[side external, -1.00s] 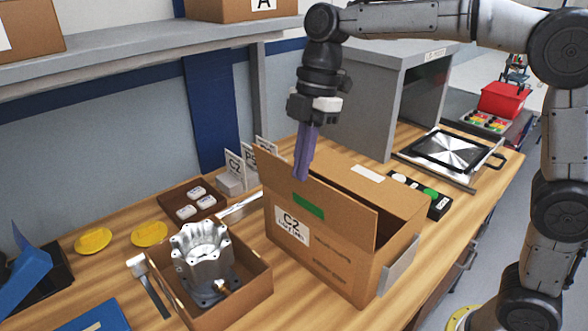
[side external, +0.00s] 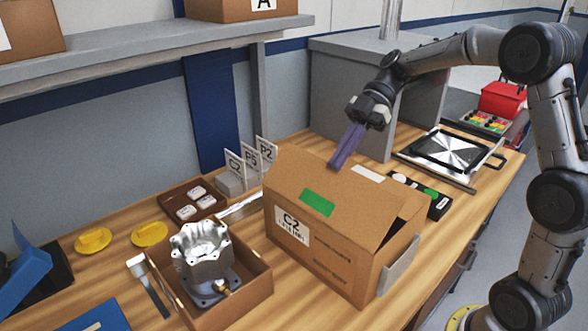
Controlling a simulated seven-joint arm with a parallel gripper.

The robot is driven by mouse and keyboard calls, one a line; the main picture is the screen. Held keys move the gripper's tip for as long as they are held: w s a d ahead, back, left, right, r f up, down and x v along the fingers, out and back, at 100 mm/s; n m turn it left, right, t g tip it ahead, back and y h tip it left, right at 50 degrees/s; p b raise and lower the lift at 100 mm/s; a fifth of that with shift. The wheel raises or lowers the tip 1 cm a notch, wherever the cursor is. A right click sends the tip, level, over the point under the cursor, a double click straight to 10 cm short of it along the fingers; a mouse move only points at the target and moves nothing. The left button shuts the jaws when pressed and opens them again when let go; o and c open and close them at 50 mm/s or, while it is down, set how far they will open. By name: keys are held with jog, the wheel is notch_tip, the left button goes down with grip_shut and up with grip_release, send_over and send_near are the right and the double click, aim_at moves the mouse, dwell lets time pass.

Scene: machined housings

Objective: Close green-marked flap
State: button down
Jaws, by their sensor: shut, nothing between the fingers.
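The cardboard box labelled C2 (side external: 340,262) stands on the wooden bench in the side external view. Its flap with the green mark (side external: 317,202) leans inward over the box top, sloping up from the front edge. A dark gap shows at the flap's right end, so it does not lie fully flat there. My gripper (side external: 337,165) is shut and empty, its purple fingers pointing down and left at the flap's upper edge. I cannot tell whether the fingertips touch the flap. The other flaps are mostly hidden behind it.
An open carton with a metal housing (side external: 203,250) stands left of the box. Upright cards (side external: 236,165) and a brown tray (side external: 190,204) are behind it. A grey cabinet (side external: 345,100) stands behind my gripper. A black tray with round pieces (side external: 438,204) lies right of the box.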

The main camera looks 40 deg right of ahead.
jog(key=shift+y, duration=0.8)
jog(key=d+f, duration=0.1)
jog(key=f, duration=0.1)
jog(key=d+f, duration=0.2)
jog(key=shift+d+f, duration=0.2)
jog(key=shift+f, duration=0.2)
jog(key=shift+d+f, duration=0.25)
jog(key=shift+f, duration=0.35)
jog(key=shift+d+f+y, duration=0.15)
jog(key=shift+f+y, duration=0.55)
